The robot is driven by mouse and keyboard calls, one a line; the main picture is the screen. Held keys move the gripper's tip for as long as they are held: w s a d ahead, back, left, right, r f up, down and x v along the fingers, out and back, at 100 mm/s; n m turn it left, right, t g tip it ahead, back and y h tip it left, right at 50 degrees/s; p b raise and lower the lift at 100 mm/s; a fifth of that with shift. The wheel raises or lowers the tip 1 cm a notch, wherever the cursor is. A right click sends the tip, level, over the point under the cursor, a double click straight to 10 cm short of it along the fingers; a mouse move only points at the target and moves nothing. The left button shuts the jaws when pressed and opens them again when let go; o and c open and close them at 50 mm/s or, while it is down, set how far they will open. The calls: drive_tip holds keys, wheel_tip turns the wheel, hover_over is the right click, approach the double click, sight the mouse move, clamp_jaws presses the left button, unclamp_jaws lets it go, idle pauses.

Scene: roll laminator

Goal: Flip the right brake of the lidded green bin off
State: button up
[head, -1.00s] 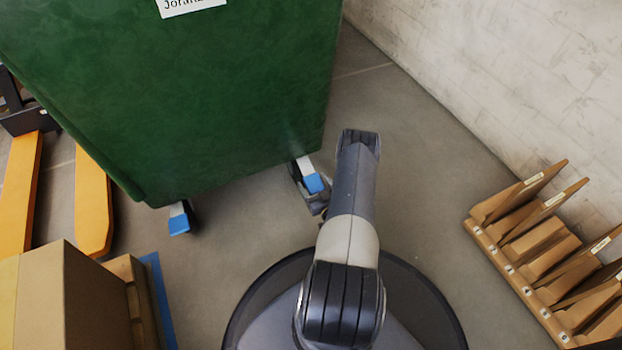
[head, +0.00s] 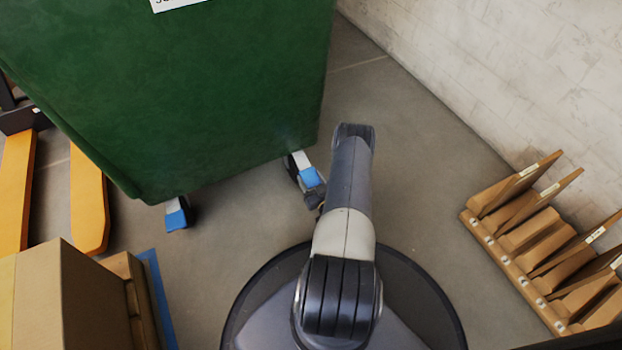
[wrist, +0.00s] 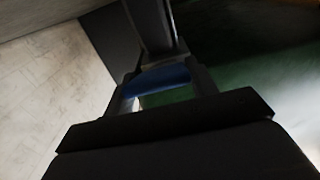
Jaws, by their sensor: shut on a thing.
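The green bin (head: 190,90) stands upright at the upper left of the head view. Its lid is out of frame. Its right front caster has a brake pedal with a blue tip (head: 310,177); the left front caster has a similar blue-tipped pedal (head: 177,218). My gripper (head: 315,192) is low beside the right caster, partly hidden behind my forearm. In the wrist view, my gripper (wrist: 160,84) has its fingers on either side of the blue pedal tip (wrist: 160,77), shut on it. The exact tilt of the pedal is hard to tell.
A wooden rack (head: 530,250) with upright boards stands at the right by the pale wall (head: 480,70). Orange pallet forks (head: 88,200) and a cardboard box (head: 60,300) are at the left. Grey floor (head: 420,170) between bin and rack is clear.

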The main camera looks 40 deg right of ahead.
sight(311, 180)
drive_tip(key=shift+s+a+r+g+y+p, duration=0.15)
drive_tip(key=shift+r+g+p, duration=0.4)
drive_tip(key=shift+r+p, duration=0.4)
drive_tip(key=shift+s+d+r+g+y+p, duration=0.15)
drive_tip(key=shift+r+g+p, duration=0.5)
drive_tip(key=shift+p, duration=0.5)
wheel_tip(311, 180, up, 3)
drive_tip(key=g+y+p, duration=0.1)
drive_tip(key=g+p, duration=0.1)
drive_tip(key=shift+w+g+p, duration=0.15)
drive_tip(key=shift+g+p, duration=0.25)
drive_tip(key=shift+w+r, duration=0.15)
drive_tip(key=shift+r, duration=0.4)
drive_tip(key=o, duration=1.4)
drive_tip(key=shift+c, duration=0.2)
drive_tip(key=shift+o, duration=0.2)
drive_tip(key=p+v, duration=0.3)
drive_tip(key=v, duration=0.7)
drive_tip(key=shift+s+a+p, duration=0.15)
drive_tip(key=shift+s+p, duration=0.15)
drive_tip(key=shift+s, duration=0.05)
